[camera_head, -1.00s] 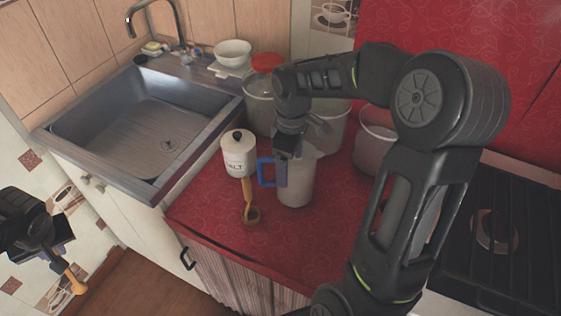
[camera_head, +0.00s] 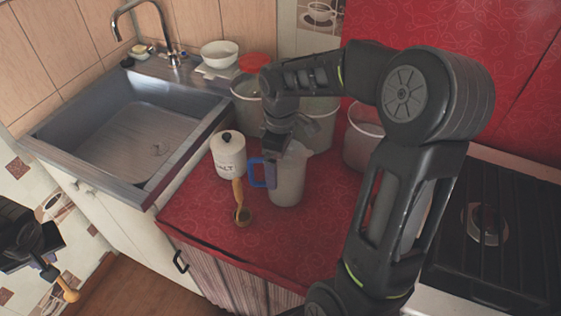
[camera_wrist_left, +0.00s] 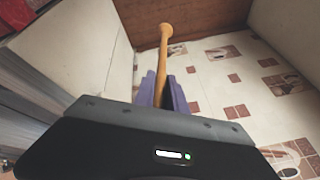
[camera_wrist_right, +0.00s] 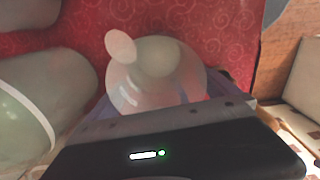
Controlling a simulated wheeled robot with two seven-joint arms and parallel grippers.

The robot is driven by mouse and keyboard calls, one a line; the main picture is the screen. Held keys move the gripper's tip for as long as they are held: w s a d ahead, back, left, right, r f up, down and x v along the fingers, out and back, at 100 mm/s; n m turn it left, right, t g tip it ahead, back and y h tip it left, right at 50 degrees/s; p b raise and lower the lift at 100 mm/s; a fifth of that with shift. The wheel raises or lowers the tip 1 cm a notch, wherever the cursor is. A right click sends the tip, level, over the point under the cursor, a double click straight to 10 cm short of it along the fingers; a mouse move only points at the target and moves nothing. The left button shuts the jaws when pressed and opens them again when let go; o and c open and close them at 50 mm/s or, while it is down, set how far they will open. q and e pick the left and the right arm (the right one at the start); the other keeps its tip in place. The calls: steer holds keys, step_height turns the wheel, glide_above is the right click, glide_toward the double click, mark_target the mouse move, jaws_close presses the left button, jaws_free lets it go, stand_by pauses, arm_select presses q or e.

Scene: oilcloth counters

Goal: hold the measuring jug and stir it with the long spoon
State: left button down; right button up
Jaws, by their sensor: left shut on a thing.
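My left gripper (camera_head: 48,270) is at the far left, over the floor beyond the counter. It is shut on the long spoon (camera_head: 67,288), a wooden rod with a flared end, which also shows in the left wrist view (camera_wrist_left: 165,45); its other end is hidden.
A white salt canister (camera_head: 228,155) and a wooden ladle (camera_head: 240,205) stand and lie left of the jug. Several pots (camera_head: 362,140) are behind it. The sink (camera_head: 130,125) is at left, the stove (camera_head: 490,225) at right.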

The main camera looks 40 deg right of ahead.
step_height(320, 180, up, 12)
stand_by(0.7)
stand_by(0.5)
